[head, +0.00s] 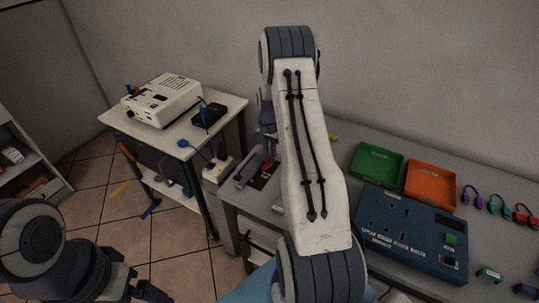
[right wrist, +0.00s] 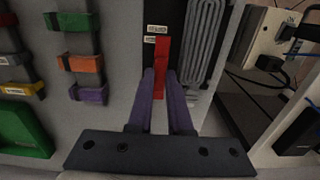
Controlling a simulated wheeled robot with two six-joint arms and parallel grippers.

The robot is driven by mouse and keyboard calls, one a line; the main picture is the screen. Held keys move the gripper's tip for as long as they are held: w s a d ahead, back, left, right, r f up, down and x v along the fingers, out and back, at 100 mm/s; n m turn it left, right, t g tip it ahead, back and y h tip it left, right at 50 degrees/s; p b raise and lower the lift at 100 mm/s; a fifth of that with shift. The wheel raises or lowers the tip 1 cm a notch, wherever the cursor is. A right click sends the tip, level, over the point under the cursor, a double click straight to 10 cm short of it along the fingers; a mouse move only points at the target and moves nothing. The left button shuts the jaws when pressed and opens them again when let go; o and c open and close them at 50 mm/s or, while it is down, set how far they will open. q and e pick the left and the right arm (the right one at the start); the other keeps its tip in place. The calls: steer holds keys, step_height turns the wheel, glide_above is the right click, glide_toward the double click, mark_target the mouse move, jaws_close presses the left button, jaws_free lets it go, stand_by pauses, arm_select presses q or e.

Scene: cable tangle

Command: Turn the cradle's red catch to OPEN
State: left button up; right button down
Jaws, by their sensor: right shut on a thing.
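The red catch (right wrist: 163,56) is a narrow red bar on a dark plate (right wrist: 152,14) with small white labels, too small to read surely. The two purple fingers of my right gripper (right wrist: 160,88) are shut on the catch, one on each side. In the head view my right gripper (head: 268,150) is at the grey bench's left end, partly hidden by my arm. The cradle there (head: 258,179) is also partly covered. My left gripper (head: 143,291) is low at the left, away from the bench, and its jaws are unclear.
Green (head: 377,164) and orange (head: 430,184) trays and a blue panel (head: 414,234) lie right on the bench. Coloured cable pieces lie farther right. A grey folded cable (right wrist: 202,40) is beside the catch. A side table (head: 222,117) with a cream device (head: 162,101) stands left.

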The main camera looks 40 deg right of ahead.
mark_target(269, 158)
stand_by(0.4)
steer(key=c, duration=0.8)
jaws_free()
steer(key=shift+c, duration=0.2)
step_height(269, 158, up, 11)
steer(key=b, duration=0.1)
steer(key=shift+f, duration=0.2)
